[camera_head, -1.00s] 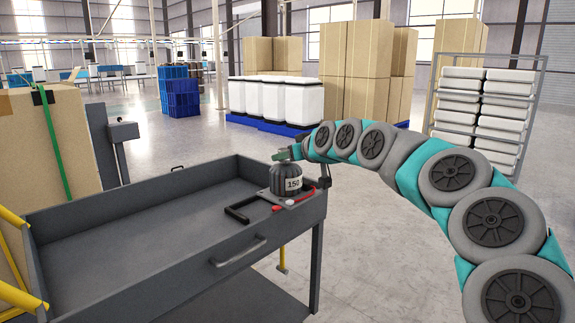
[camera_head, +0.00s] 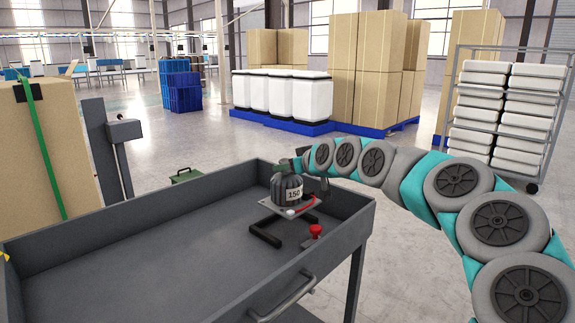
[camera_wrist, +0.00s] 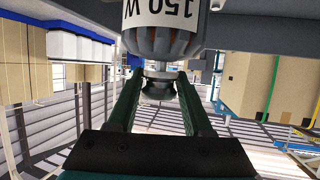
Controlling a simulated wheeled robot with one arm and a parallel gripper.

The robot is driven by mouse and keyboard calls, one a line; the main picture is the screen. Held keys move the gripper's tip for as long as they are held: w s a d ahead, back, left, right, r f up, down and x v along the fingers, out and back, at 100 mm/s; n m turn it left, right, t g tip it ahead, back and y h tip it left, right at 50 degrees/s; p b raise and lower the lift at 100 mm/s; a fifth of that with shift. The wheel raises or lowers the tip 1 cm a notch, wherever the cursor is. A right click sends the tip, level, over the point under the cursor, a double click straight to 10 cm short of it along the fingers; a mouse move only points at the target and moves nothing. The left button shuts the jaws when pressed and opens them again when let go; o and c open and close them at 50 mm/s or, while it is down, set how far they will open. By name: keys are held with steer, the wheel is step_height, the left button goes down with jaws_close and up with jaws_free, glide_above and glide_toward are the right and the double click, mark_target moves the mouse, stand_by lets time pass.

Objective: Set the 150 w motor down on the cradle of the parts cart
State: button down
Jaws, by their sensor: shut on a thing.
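The dark ribbed motor (camera_head: 287,191), labelled 150, is upright over a light grey plate (camera_head: 269,204) at the cart's far right. Whether its base touches the plate cannot be told. The parts cart (camera_head: 150,255) is a dark grey tray with raised sides. Black bars (camera_head: 264,236) show below the plate and seem to belong to the cradle. My gripper (camera_head: 296,165) comes from the right at the motor's top. In the wrist view, my gripper (camera_wrist: 158,82) has its green fingers shut on the narrow neck of the motor (camera_wrist: 165,38); the motor's lower part is out of frame.
A red knob (camera_head: 316,231) stands in front of the plate, and a red wire runs beside the motor. The cart's right wall (camera_head: 350,228) is close. The left of the tray is empty. A strapped carton (camera_head: 40,150) and grey post (camera_head: 105,150) stand behind left.

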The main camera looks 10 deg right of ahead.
steer(key=shift+d, duration=0.1)
stand_by(0.3)
steer(key=shift+d+f+b, duration=0.15)
steer(key=shift+b, duration=0.6)
steer(key=shift+d+f+b, duration=0.1)
steer(key=shift+f+b, duration=0.1)
steer(key=shift+b, duration=1)
steer(key=shift+s+r+b, duration=0.1)
steer(key=shift+r+b, duration=0.1)
steer(key=shift+b, duration=0.6)
steer(key=shift+a+r, duration=0.25)
steer(key=shift+f+b, duration=0.25)
steer(key=shift+b, duration=0.05)
steer(key=shift+f+b, duration=1.9)
steer(key=shift+f, duration=2.05)
